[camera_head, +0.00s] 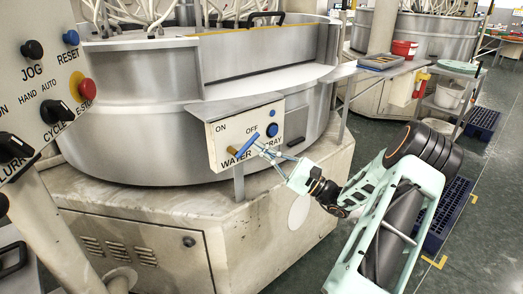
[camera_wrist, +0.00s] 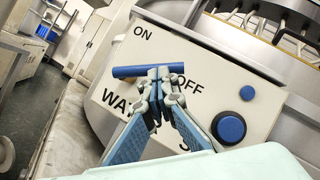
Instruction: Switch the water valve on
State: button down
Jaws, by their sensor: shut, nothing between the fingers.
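The water valve handle is a blue bar (camera_wrist: 130,71) on a white panel, lying roughly level in the wrist view, its free end to the left below the word ON. It also shows on the panel in the head view (camera_head: 246,147), partly behind my fingers. My gripper (camera_wrist: 161,78) is shut and empty, its fingertips in front of the bar's right part and seemingly close to it or touching it; contact is unclear. In the head view my gripper (camera_head: 264,150) reaches the panel from the right.
The panel (camera_wrist: 150,42) also carries a large blue knob (camera_wrist: 229,128) and a small blue button (camera_wrist: 247,92). A control box (camera_head: 50,75) with a red stop button (camera_head: 86,89) stands at left.

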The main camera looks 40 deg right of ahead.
aim_at(254, 139)
jog(key=shift+s+a+r+n+g+p, duration=0.1)
jog(key=shift+a+r+n+g, duration=0.5)
jog(key=shift+n, duration=1.05)
jog(key=shift+w+a+r+n+g+p, duration=0.1)
jog(key=shift+a+r+n+g, duration=0.15)
jog(key=shift+r+n+g, duration=0.85)
jog(key=shift+s+a+r+n+g+p, duration=0.1)
jog(key=shift+a+r+n+g, duration=0.25)
jog(key=shift+n+g, duration=1.3)
jog(key=shift+a+r+n+t, duration=0.1)
jog(key=shift+a+n+t, duration=0.2)
jog(key=shift+n, duration=0.8)
